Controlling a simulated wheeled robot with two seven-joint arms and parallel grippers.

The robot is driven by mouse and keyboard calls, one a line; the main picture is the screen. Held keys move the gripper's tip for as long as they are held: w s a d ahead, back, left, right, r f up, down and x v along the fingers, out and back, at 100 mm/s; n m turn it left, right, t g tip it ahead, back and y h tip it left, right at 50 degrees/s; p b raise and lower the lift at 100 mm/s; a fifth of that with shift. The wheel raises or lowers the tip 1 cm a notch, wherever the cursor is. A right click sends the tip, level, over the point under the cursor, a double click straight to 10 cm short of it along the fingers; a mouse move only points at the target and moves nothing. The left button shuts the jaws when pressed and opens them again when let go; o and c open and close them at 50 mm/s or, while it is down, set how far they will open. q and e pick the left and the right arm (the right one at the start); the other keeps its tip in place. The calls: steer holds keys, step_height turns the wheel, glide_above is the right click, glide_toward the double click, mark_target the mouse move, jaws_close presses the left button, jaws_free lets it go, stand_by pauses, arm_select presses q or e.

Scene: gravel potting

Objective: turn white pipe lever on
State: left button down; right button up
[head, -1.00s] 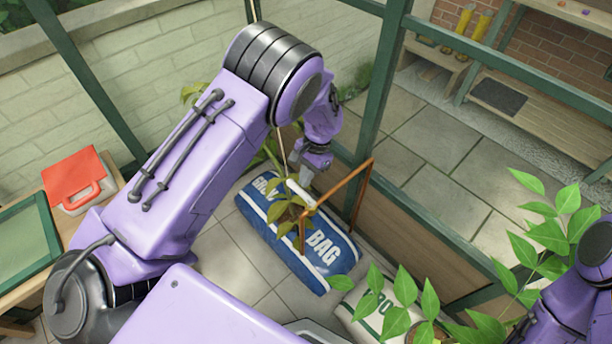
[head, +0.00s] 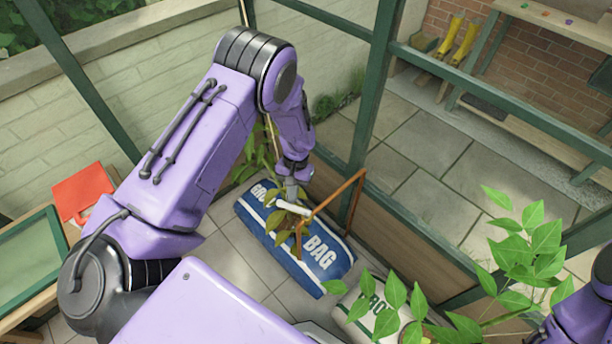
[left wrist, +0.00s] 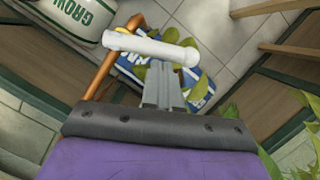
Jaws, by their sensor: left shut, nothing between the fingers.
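The white pipe lever (head: 294,208) is a short white bar on a thin copper pipe (head: 338,193), above a blue grow bag (head: 318,252). It lies nearly level in the head view, sloping slightly down to the right. In the left wrist view the lever (left wrist: 150,47) runs across just beyond my fingertips, one end at the copper pipe (left wrist: 98,72). My left gripper (head: 291,196) is shut with nothing held, its tips at the lever; I cannot tell whether they touch. My right gripper is out of view; only part of that arm shows at the right edge.
A leafy plant (head: 275,218) grows around the lever. A white bag (head: 365,308) and green foliage (head: 530,250) are at the lower right. Green window frames (head: 375,100) stand behind. A red object (head: 82,192) and a green-framed tray (head: 30,258) lie at left.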

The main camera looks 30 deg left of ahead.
mark_target(284, 207)
arm_select(q)
steer(key=s+n+p, duration=0.1)
steer(key=n, duration=0.1)
steer(key=s+n+h+p, duration=0.1)
steer(key=shift+s+a+r+n+t+p, duration=0.1)
steer(key=shift+a+r+n+t+p, duration=0.1)
steer(key=shift+n+t+p, duration=0.15)
steer(key=s+n+p, duration=0.1)
steer(key=n, duration=0.1)
steer(key=s+n+p, duration=0.1)
steer(key=shift+d+n+t+h, duration=0.2)
steer(key=shift+n+t+h, duration=0.05)
steer(key=shift+n+h, duration=0.15)
steer(key=shift+s+d+f+n+t+p, duration=0.15)
steer(key=shift+s+n+p, duration=0.15)
steer(key=shift+n, duration=0.35)
steer(key=shift+s+d+r+n+t+p, duration=0.15)
steer(key=shift+s+n+p, duration=0.1)
steer(key=shift+n, duration=0.35)
steer(key=shift+s+d+f+n+t+h+p, duration=0.1)
steer(key=shift+s+d+n+t+h+p, duration=0.15)
steer(key=shift+n, duration=0.5)
steer(key=shift+s+d+f+n+t+h+p, duration=0.15)
steer(key=shift+s+d+n+p, duration=0.15)
steer(key=shift+n, duration=0.45)
